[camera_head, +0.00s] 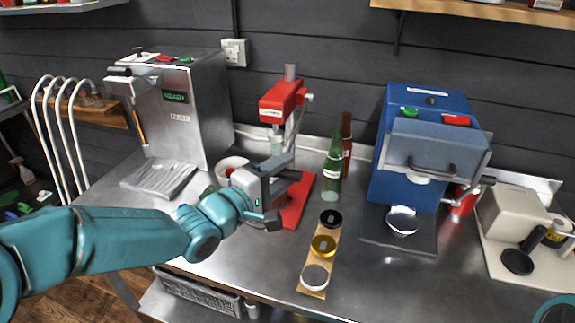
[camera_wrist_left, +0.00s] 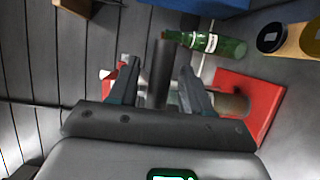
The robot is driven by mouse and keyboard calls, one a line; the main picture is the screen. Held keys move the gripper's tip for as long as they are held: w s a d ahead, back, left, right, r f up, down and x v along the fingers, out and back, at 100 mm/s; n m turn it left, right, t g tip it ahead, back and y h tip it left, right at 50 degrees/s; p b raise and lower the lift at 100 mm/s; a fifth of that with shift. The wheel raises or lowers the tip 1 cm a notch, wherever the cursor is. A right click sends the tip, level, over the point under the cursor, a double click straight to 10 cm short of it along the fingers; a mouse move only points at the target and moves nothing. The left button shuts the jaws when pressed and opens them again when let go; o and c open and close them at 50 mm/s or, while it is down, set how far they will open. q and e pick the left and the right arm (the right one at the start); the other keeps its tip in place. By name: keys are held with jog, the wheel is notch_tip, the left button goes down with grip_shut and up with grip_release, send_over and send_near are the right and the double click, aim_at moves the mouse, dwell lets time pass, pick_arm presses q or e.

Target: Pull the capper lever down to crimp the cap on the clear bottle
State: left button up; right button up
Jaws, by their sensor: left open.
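The bottle capper has a red head (camera_head: 283,100) and a red base (camera_head: 298,205) on the steel counter. My left gripper (camera_head: 277,188) is open in front of the capper, hiding much of its middle. In the left wrist view a dark round bar (camera_wrist_left: 162,75), which looks like the capper lever, stands between the spread fingers (camera_wrist_left: 158,72). I cannot tell whether they touch it. The red base (camera_wrist_left: 252,92) shows to the right there. A pale bottle neck (camera_head: 276,142) shows under the head; the rest of the clear bottle is hidden. My right gripper is out of view.
A green bottle (camera_head: 331,172) and a brown bottle (camera_head: 346,138) stand right of the capper. A wooden strip (camera_head: 314,291) with round caps lies in front. A steel machine (camera_head: 190,115) stands left, a blue machine (camera_head: 385,180) right. The counter's front middle is clear.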

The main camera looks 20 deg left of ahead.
pick_arm(q)
jog(key=shift+x, duration=0.8)
jog(key=shift+d, duration=0.15)
grip_shut()
